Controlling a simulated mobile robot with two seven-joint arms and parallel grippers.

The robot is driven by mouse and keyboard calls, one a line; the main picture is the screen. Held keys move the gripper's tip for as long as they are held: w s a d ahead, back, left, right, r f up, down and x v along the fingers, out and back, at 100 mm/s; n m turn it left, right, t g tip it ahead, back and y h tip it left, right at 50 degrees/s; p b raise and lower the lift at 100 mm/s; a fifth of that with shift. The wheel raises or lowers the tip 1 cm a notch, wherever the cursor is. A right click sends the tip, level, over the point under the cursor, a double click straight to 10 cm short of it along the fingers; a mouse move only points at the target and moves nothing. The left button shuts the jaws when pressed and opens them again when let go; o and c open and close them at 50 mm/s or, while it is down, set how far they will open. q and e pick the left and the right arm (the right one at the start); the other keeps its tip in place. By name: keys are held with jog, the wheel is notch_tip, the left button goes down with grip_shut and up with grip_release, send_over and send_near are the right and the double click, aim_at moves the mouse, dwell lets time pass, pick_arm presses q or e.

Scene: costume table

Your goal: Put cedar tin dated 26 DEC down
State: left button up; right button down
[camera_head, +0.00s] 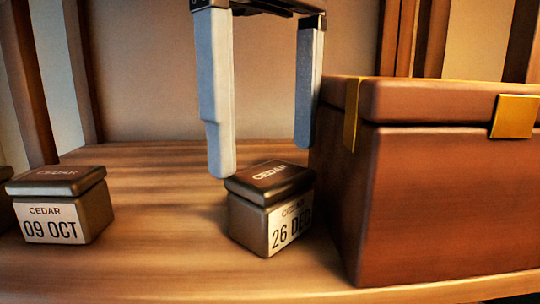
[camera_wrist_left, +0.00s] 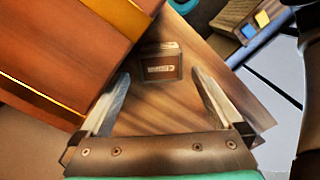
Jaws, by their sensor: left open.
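The cedar tin dated 26 DEC (camera_head: 268,210) stands upright on the wooden table, turned at an angle, its lid marked CEDAR and its date label facing front right. It also shows in the left wrist view (camera_wrist_left: 160,66), just beyond the fingertips. My left gripper (camera_head: 262,160) is open and empty above the tin, its fingers pointing down and spread wide. In the left wrist view the gripper (camera_wrist_left: 160,86) has one finger to each side of the tin's line, apart from it. My right gripper is not in view.
A large reddish-brown box (camera_head: 430,200) with brass fittings stands close to the tin's right side. Another cedar tin dated 09 OCT (camera_head: 60,205) stands at the left, with part of a dark thing at the left edge. Table (camera_head: 160,235) is clear between the two tins.

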aim_at(270, 171)
pick_arm(q)
jog(key=shift+r, duration=1.8)
